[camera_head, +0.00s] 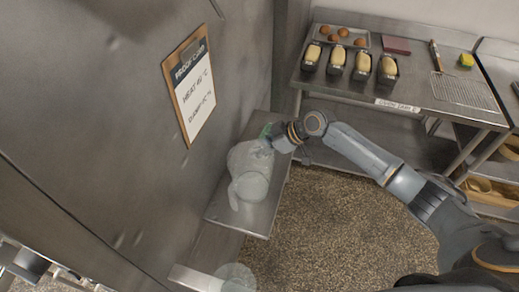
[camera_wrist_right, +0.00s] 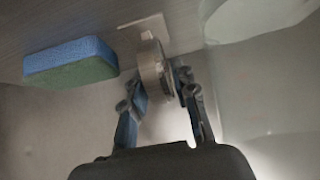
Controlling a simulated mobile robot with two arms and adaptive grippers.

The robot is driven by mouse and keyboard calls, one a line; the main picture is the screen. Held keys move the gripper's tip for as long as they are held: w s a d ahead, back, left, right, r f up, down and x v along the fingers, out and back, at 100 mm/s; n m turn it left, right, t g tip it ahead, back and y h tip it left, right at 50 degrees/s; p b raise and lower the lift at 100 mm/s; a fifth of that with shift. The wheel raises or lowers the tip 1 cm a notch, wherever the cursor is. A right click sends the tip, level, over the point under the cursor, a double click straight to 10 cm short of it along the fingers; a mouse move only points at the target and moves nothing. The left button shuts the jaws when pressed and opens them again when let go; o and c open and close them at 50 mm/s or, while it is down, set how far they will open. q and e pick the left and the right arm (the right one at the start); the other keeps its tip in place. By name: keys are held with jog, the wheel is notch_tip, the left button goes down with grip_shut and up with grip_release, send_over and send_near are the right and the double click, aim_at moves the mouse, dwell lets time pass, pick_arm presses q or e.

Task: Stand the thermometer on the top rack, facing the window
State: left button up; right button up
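A small round thing with a metal rim, seen nearly edge-on, is probably the thermometer (camera_wrist_right: 152,75). It stands on a pale base on the steel side table (camera_head: 218,212), and its face cannot be read. My right gripper (camera_wrist_right: 162,84) has one finger on each side of it. The fingers are close to its sides, but I cannot tell if they press on it. In the head view my right gripper (camera_head: 270,137) is at the far end of the side table, and the thermometer is hidden there.
A blue and green sponge (camera_wrist_right: 70,64) lies on the other side. A clipboard (camera_head: 189,86) hangs on the tall steel cabinet wall.

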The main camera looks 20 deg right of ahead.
grip_shut()
